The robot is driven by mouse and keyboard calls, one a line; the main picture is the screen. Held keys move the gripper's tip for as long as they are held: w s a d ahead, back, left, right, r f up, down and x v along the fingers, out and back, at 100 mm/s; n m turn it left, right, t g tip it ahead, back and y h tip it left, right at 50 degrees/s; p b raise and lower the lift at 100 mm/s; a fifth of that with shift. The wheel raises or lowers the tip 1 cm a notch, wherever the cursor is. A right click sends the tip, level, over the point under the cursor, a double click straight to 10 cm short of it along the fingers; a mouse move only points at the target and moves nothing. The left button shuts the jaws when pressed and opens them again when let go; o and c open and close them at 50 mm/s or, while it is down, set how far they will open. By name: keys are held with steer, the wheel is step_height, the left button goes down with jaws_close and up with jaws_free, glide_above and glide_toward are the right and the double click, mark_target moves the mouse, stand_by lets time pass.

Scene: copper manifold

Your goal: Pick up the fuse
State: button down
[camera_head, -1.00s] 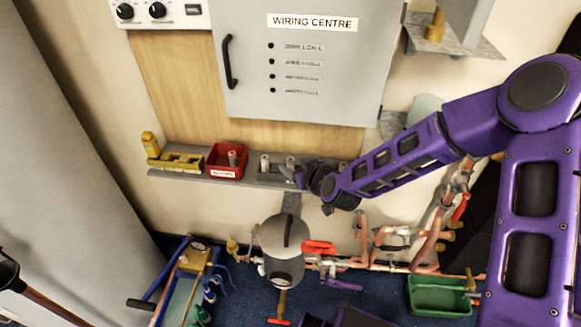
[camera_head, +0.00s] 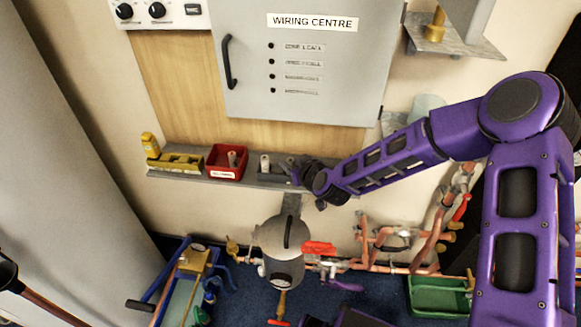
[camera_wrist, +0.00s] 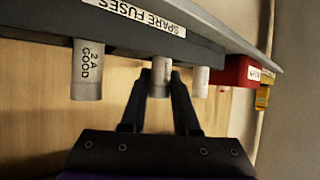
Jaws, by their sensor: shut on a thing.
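Several pale cylindrical fuses stand on a grey shelf (camera_head: 240,182) under the wiring centre; the wrist view shows it upside down with a "SPARE FUSES" label. One fuse (camera_wrist: 161,70) is between the fingertips of my gripper (camera_wrist: 160,84), which is shut on it. Its base is still at the shelf rack, and I cannot tell any gap. A fuse marked "2A GOOD" (camera_wrist: 87,70) is to one side, and another pale fuse (camera_wrist: 201,80) is on the other. In the head view, my gripper (camera_head: 294,170) is at the shelf, and one fuse (camera_head: 265,164) shows left of it.
A red bin (camera_head: 226,173) and a yellow holder (camera_head: 178,162) with a yellow bottle (camera_head: 150,144) sit at the shelf's left end. The grey wiring cabinet (camera_head: 300,90) is above. Copper pipework (camera_head: 390,250) and a green tray (camera_head: 438,296) are below.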

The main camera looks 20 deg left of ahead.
mark_target(292, 161)
steer(key=shift+r, duration=0.1)
steer(key=shift+r, duration=0.55)
steer(key=shift+s+d+r, duration=0.1)
steer(key=shift+d+r, duration=0.05)
steer(key=shift+r, duration=0.45)
steer(key=shift+s+d+r, duration=0.1)
steer(key=shift+r, duration=0.5)
steer(key=s+d, duration=1.1)
steer(key=d, duration=0.2)
steer(key=shift+d, duration=0.3)
steer(key=shift+w, duration=0.1)
